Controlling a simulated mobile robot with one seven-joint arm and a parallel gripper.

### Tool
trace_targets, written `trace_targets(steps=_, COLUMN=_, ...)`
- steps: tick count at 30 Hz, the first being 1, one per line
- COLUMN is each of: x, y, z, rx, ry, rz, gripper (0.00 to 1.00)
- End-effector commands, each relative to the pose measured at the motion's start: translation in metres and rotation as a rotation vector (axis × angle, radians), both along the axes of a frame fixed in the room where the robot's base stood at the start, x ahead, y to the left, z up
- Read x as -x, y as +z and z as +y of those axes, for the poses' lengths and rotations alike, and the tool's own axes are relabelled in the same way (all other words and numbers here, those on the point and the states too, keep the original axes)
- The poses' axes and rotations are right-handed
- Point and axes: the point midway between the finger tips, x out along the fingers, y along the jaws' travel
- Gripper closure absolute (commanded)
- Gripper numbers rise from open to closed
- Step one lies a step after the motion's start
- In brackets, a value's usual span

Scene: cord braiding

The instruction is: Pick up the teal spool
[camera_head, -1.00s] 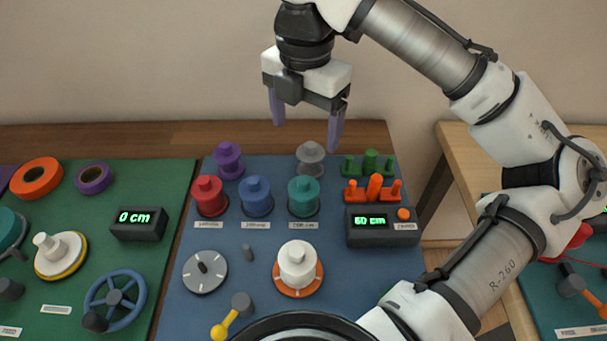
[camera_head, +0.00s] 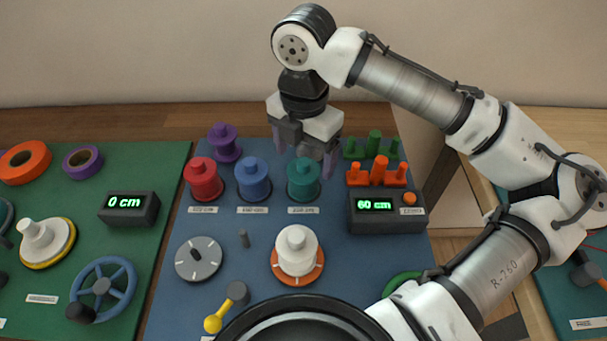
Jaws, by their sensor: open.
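The teal spool (camera_head: 303,181) stands upright on the blue mat (camera_head: 215,296), at the right end of a row with the red spool (camera_head: 203,180) and the blue spool (camera_head: 253,181). A small label lies in front of it. My gripper (camera_head: 305,158) points down, open, with its purple-grey fingers at the height of the teal spool's top in the picture. The fingers appear on either side of the spool's top or just behind it; I cannot tell how far above it they are. The grey spool behind is hidden by my gripper.
A purple spool (camera_head: 223,145) stands behind the row. A white spool (camera_head: 297,248) sits on an orange disc in front. Right of the teal spool are green pegs (camera_head: 373,146), orange pegs (camera_head: 379,172) and a display box (camera_head: 386,213) reading 60 cm.

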Motion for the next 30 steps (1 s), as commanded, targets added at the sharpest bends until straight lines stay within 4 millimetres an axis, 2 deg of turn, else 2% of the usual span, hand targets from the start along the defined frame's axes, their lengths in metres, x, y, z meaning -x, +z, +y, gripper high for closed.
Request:
trace_targets(steps=6, x=0.002, y=-0.032, z=0.001, rx=0.002, ry=-0.001, rz=0.002, gripper=0.19)
trace_targets(steps=16, x=0.002, y=-0.038, z=0.001, rx=0.001, ry=0.000, rz=0.001, gripper=0.21)
trace_targets(steps=26, x=0.002, y=-0.038, z=0.001, rx=0.001, ry=0.000, rz=0.001, gripper=0.64)
trace_targets(steps=30, x=0.002, y=-0.038, z=0.001, rx=0.001, ry=0.000, rz=0.001, gripper=0.65)
